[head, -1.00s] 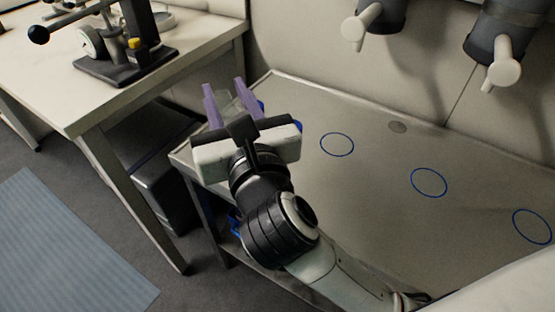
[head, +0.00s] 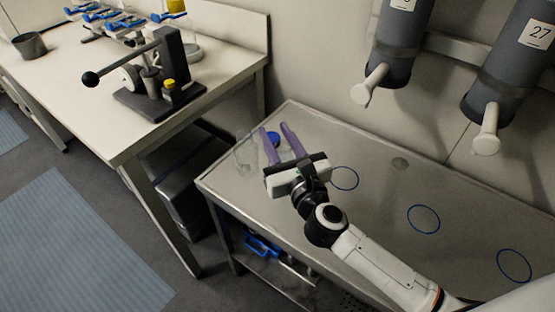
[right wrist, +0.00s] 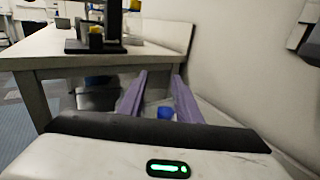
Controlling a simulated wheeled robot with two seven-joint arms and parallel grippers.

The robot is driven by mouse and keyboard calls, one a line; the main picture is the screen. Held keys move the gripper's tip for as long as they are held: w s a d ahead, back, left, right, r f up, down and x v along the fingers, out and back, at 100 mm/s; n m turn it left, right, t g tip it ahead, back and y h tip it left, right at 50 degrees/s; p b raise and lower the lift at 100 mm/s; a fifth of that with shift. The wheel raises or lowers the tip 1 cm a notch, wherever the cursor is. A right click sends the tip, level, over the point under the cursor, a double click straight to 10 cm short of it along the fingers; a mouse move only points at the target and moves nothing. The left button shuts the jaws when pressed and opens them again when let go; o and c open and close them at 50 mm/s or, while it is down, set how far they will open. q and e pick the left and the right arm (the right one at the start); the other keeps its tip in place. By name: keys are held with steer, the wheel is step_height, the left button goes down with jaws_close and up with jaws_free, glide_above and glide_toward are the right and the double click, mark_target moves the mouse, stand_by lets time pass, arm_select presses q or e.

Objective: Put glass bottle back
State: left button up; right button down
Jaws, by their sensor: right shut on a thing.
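My right gripper (head: 278,133) shows in the head view over the far left corner of the metal bench, its two purple fingers pointing away from me. It is shut on a clear glass bottle with a blue cap (head: 273,139). The blue cap also shows between the fingers in the right wrist view (right wrist: 165,113). The bottle's clear body is hard to make out and partly hidden by the fingers. My left gripper is not in view.
A clear glass vessel (head: 246,154) stands just left of the fingers. Blue rings (head: 423,219) mark the otherwise clear metal bench (head: 375,210). Grey cylinders with white knobs (head: 487,130) hang above it. A white table (head: 95,105) with a dark lever device (head: 160,85) stands left.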

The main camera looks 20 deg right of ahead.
steer(key=shift+f+b, duration=0.9)
steer(key=shift+f, duration=1.2)
steer(key=shift+f, duration=0.15)
steer(key=c, duration=1.3)
jaws_free()
steer(key=shift+f, duration=0.1)
